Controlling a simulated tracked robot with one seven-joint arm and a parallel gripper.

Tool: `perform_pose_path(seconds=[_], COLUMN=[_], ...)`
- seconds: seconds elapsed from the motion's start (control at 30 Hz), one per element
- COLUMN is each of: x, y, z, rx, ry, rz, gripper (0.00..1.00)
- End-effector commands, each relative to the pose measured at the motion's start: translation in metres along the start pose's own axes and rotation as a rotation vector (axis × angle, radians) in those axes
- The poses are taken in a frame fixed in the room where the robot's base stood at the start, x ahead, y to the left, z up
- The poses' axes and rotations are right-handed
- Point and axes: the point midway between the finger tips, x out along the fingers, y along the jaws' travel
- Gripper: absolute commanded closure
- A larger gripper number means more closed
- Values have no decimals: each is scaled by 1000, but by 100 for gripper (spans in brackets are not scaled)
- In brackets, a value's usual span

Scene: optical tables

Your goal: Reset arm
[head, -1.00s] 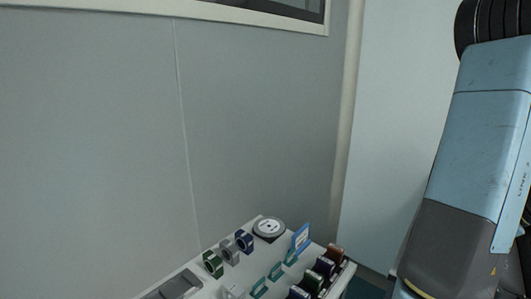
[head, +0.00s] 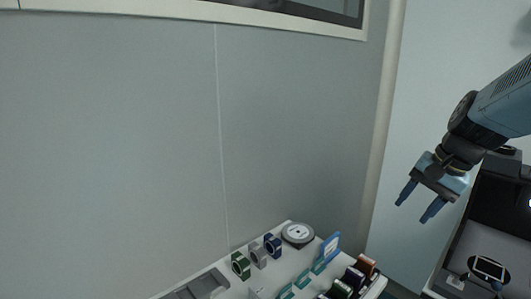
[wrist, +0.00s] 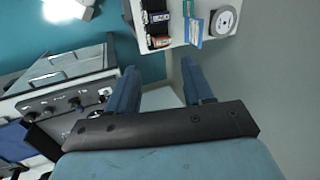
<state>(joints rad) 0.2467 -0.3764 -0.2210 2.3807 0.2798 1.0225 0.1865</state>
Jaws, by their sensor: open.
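My gripper (head: 417,208) hangs at the right of the head view, in the air in front of the pale wall. Its two blue fingers are apart and point down and to the left, with nothing between them. In the wrist view my gripper (wrist: 157,85) also shows open and empty, with its fingers pointing up in the picture. My arm comes in from the right edge of the head view.
A white table (head: 222,268) at the bottom holds several tape rolls, a round grey disc (head: 298,233) and a blue card (head: 330,247). A dark unit (head: 496,215) stands at the right. A vertical pipe (head: 384,120) runs up the wall.

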Motion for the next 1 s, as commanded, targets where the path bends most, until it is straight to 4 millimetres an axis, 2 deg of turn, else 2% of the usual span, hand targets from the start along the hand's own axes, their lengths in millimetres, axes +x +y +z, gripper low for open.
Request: perform_pose_path(seconds=[0.03,0.3,0.5,0.7,1.0], x=[-4,-19,-27,-30,-30], y=[-8,-32,-40,-42,-42], z=[13,70,100,110,110], rx=[-84,-512,-741,-827,-827], ry=[25,176,276,316,316], rz=[7,70,106,122,122], gripper=[49,49,49,49,49])
